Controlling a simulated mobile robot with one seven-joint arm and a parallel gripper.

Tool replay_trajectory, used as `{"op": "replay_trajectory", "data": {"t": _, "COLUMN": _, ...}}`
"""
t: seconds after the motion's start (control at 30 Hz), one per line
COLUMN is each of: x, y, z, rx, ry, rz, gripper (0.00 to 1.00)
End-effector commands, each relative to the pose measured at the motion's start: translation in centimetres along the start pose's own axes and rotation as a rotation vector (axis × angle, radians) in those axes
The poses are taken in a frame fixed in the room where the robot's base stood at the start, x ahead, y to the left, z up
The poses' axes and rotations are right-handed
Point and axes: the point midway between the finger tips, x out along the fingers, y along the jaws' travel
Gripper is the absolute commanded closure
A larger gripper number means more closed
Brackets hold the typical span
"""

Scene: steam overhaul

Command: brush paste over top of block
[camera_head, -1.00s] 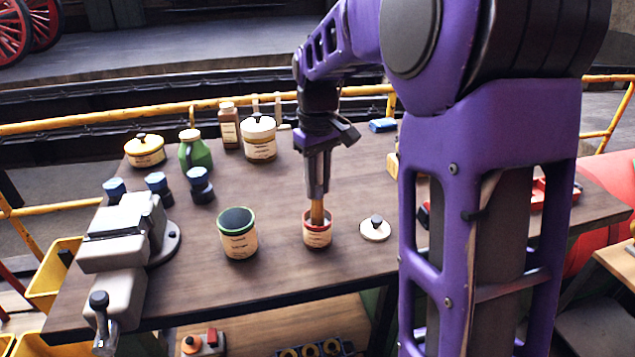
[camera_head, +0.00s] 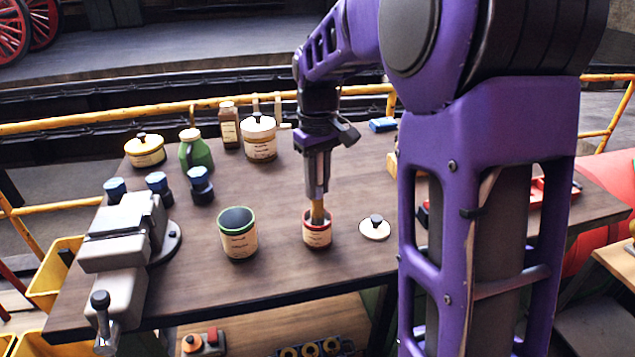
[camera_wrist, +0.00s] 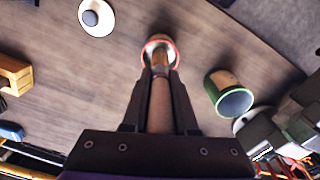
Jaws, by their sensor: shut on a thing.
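My gripper (camera_head: 317,190) points down over the workbench (camera_head: 275,275) and is shut on a wooden-handled brush (camera_head: 318,213). The brush stands roughly upright with its lower end inside a small red-rimmed tin (camera_head: 317,238), so its bristles are hidden. In the wrist view the brush handle (camera_wrist: 160,105) runs between the fingers (camera_wrist: 160,85) down into the red-rimmed tin (camera_wrist: 172,48). A round pale lid (camera_head: 375,228) with a dark knob lies right of the tin. I cannot make out for certain which thing is the block; a wooden piece (camera_wrist: 14,74) shows at the left of the wrist view.
A larger green-rimmed tin (camera_head: 238,238) stands left of the red-rimmed one. A grey vise (camera_head: 125,230) is at the bench's left. Several blue-capped jars, a green jug (camera_head: 194,152) and lidded pots (camera_head: 259,140) stand at the back. Bench between the tins is clear.

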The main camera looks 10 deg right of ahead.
Motion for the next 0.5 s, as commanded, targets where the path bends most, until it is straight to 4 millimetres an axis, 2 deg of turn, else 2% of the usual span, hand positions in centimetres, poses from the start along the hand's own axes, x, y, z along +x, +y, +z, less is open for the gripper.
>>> {"op": "replay_trajectory", "data": {"t": 0.27, "x": -0.1, "y": 0.0, "z": 0.1, "rx": 0.000, "ry": -0.004, "rz": -0.002, "gripper": 1.00}}
{"op": "replay_trajectory", "data": {"t": 0.5, "x": -2.0, "y": 0.0, "z": 0.0, "rx": 0.000, "ry": -0.003, "rz": -0.001, "gripper": 1.00}}
